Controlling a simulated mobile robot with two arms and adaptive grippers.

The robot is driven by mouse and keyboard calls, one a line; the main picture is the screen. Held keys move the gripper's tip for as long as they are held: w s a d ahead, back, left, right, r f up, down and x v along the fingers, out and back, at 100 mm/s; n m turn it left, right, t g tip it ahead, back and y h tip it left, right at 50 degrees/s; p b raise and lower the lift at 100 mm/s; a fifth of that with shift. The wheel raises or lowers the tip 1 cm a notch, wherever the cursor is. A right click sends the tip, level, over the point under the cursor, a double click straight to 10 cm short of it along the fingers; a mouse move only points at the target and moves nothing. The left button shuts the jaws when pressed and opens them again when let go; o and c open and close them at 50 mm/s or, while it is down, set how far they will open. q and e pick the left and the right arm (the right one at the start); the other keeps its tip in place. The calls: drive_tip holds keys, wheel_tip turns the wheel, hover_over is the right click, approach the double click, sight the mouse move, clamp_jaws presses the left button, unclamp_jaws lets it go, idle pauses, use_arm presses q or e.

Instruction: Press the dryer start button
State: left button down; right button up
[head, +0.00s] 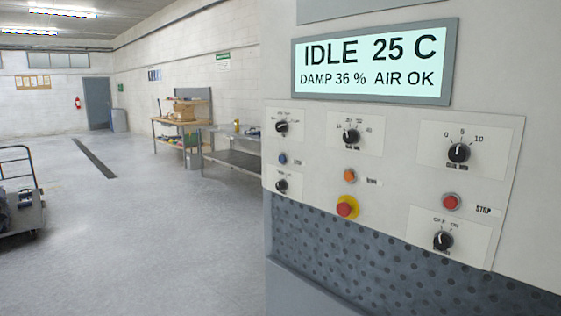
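The machine's control panel (400,150) fills the right side of the head view. It carries a blue button (282,158) at the left, an orange button (349,175) in the middle and a red button (451,202) at the right. The red button's label reads STOP; the labels beside the blue and orange buttons are too small to read surely, so I cannot tell which one is the dryer start button. The lit display (371,66) reads IDLE 25 C, DAMP 36 %, AIR OK. Neither of my grippers is in view.
A red mushroom button on a yellow base (346,206) sits below the orange button. Several black knobs (459,152) surround the buttons. A cart (22,210) stands at far left, workbenches (232,158) along the back wall. The floor between is clear.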

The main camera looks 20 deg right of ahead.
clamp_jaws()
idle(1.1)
